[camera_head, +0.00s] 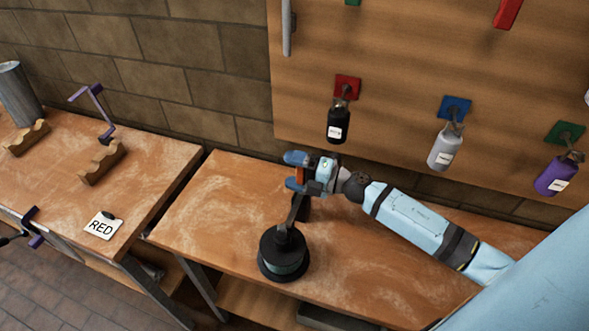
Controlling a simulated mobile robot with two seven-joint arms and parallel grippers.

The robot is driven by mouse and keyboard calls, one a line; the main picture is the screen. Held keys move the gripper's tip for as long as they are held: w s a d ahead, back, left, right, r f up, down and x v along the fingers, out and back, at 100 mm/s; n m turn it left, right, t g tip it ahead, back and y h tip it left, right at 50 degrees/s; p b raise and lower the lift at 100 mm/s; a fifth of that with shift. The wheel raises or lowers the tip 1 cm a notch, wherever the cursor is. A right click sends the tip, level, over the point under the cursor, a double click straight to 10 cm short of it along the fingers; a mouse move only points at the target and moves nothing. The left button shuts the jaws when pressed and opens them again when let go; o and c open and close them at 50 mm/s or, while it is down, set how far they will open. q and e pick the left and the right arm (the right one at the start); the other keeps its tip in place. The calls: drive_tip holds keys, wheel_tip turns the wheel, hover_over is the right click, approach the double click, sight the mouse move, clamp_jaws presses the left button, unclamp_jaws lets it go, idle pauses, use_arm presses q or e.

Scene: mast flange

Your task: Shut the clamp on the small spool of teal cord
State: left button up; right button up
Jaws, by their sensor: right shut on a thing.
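A black round holder (284,238) stands on the middle bench, with a dull teal band, likely the small spool of teal cord (285,267), low in it. A dark clamp lever (294,212) rises from the holder's top toward my right gripper. My right gripper (295,172) is shut on the upper end of this lever, where an orange-red part shows between the blue-tipped fingers. A short dark post stands just right of the lever. The fingers partly hide the grip. I cannot tell whether the clamp is fully closed. My left gripper is not in view.
A gap separates the benches. Black, grey and purple bottles hang on the wooden board (390,60). The middle bench's left part is clear.

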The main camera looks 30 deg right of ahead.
drive_tip(key=o, duration=1.1)
drive_tip(key=shift+s, duration=0.1)
drive_tip(key=shift+b+v, duration=1.7)
drive_tip(key=shift+v, duration=5.2)
drive_tip(key=shift+f, duration=0.1)
